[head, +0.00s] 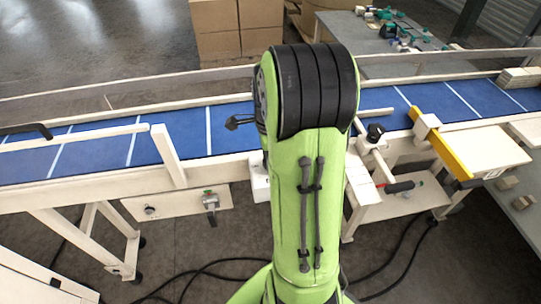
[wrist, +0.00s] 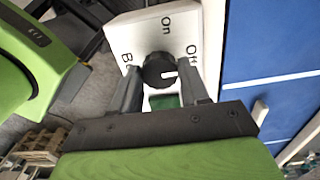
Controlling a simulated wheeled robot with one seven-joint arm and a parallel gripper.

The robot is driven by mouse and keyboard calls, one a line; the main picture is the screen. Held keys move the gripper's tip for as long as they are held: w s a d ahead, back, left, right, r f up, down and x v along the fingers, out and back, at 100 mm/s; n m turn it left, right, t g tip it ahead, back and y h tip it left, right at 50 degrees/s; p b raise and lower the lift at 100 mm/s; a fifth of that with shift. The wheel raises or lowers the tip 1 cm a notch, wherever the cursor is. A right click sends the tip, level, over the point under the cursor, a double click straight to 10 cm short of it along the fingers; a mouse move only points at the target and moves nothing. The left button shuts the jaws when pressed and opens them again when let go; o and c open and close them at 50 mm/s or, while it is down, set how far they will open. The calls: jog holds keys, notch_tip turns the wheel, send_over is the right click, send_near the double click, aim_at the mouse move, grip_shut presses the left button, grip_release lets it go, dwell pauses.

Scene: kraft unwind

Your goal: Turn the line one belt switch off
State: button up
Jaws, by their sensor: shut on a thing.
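The switch is a round black knob (wrist: 158,70) on a white box (wrist: 148,28) in the wrist view. Its white mark points to the right, on the side of the partly covered "Of…" label. "On" is printed above the knob, and a label starting with "B" is partly hidden at the left. My gripper (wrist: 157,84) is shut on the knob, one finger on each side of it. In the head view my green arm covers the gripper and the knob. Only an edge of a white box (head: 259,180) shows there, left of the arm.
The blue conveyor belt (head: 180,133) runs across the head view behind my arm and lies at the right in the wrist view (wrist: 265,40). A yellow bar (head: 441,146) and a black-knobbed clamp (head: 375,132) stand to the right. Cables lie on the floor.

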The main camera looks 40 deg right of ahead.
jog(key=o, duration=1.1)
jog(key=shift+c, duration=0.2)
notch_tip(320, 180, up, 16)
jog(key=p, duration=0.2)
jog(key=shift+p, duration=0.35)
jog(key=shift+f, duration=0.1)
